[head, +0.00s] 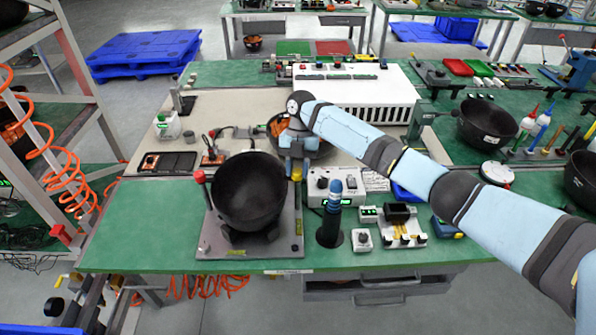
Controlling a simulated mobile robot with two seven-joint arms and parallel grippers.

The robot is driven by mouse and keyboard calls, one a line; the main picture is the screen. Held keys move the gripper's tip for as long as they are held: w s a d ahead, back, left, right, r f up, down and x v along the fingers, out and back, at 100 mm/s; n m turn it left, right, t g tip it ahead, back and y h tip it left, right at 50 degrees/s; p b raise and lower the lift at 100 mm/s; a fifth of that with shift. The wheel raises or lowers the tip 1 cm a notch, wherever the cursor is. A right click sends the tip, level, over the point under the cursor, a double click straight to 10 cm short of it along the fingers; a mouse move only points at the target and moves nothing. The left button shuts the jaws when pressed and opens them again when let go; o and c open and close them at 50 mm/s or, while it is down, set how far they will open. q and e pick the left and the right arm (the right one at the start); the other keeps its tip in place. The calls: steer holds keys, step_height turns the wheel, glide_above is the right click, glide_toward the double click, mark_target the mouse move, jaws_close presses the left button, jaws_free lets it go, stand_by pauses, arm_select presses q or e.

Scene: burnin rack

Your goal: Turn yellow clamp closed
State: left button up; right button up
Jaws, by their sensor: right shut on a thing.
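The yellow clamp (297,174) stands at the right edge of the grey fixture plate (277,246), beside a large black bowl (248,190). My right gripper (294,165) reaches down from above and is shut on the clamp's yellow top. The gripper covers part of the clamp, so its exact angle is hard to tell. A second clamp with a red top (200,178) stands upright at the left edge of the same plate. My left gripper is not in view.
A white control box (334,186) stands close to the right of the yellow clamp, with a blue-handled tool (331,210) in front. Another black bowl (305,146) sits behind my gripper. A white vented unit (355,90) stands further back. The green table's left front (140,230) is clear.

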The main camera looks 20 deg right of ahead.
steer(key=shift+n, duration=0.7)
steer(key=shift+h, duration=0.3)
steer(key=o, duration=0.9)
steer(key=shift+o, duration=0.2)
steer(key=shift+w+r+b, duration=0.2)
steer(key=shift+r+b, duration=0.15)
steer(key=shift+r, duration=0.15)
steer(key=v, duration=1.2)
steer(key=shift+w+r, duration=0.25)
steer(key=shift+r, duration=0.05)
